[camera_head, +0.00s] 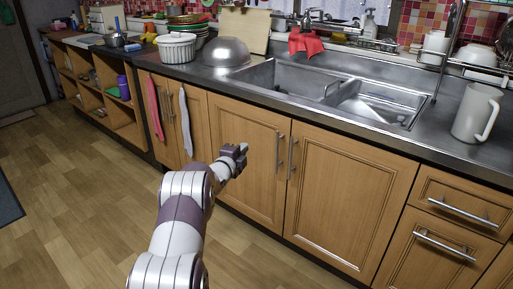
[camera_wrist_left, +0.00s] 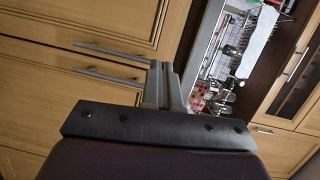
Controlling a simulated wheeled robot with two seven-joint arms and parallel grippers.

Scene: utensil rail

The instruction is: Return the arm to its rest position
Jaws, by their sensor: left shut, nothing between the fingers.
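My left arm (camera_head: 180,225) reaches in from the bottom of the head view. Its gripper (camera_head: 243,149) is in front of the wooden cabinet doors, below the counter's front edge. The gripper's fingers (camera_wrist_left: 163,85) also show in the left wrist view, close together with nothing between them. Whether the gripper touches a cabinet door cannot be told from the head view. My right gripper is not in view.
The steel sink (camera_head: 340,92) is set into the counter behind the cabinets. A white pitcher (camera_head: 476,113) stands at the right, and a steel bowl (camera_head: 226,52) and white pot (camera_head: 176,48) at the left. Towels (camera_head: 186,122) hang on the cabinets. The wooden floor (camera_head: 75,190) at left is clear.

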